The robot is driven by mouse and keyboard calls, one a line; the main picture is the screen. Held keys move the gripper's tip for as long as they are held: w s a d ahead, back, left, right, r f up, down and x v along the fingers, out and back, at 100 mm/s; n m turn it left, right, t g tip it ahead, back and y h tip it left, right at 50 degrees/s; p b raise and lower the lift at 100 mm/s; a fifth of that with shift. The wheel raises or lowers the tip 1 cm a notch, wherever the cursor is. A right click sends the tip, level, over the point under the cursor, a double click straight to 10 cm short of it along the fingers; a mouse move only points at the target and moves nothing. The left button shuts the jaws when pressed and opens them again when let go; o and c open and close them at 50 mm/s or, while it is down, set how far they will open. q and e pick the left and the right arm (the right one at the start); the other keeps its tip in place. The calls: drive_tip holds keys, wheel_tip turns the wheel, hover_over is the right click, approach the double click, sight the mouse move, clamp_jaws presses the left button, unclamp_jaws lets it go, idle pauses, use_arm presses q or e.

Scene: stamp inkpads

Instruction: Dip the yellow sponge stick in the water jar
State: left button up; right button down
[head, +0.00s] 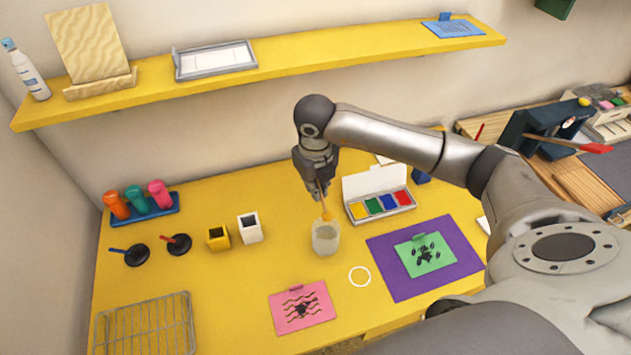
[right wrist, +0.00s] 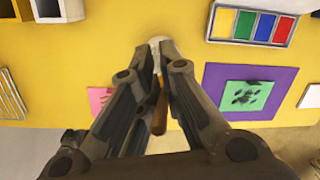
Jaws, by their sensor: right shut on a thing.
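My right gripper (head: 319,187) is shut on the stick of the yellow sponge stick (head: 327,215). The stick points down, and its yellow sponge end is at the mouth of the water jar (head: 325,240). I cannot tell whether the sponge touches the water. The jar is clear and pale and stands upright on the yellow table. In the right wrist view the brown handle (right wrist: 159,115) shows between the fingers (right wrist: 155,62), and the jar is mostly hidden behind them. My left gripper is not in view.
An inkpad box (head: 379,205) with yellow, green, blue and red pads stands right of the jar. A white cup (head: 250,229) and a yellow cup (head: 218,238) stand left. A purple mat (head: 385,258) and pink card (head: 302,308) lie in front. A yellow shelf (head: 330,55) spans above.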

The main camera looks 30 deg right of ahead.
wheel_tip(320, 180, down, 9)
drive_tip(key=b, duration=0.7)
drive_tip(key=shift+f, duration=0.2)
drive_tip(key=shift+r, duration=0.15)
wheel_tip(320, 180, up, 9)
drive_tip(key=p, duration=0.5)
idle(0.6)
idle(1.9)
drive_tip(key=shift+r+p, duration=1.25)
drive_tip(key=shift+r, duration=0.85)
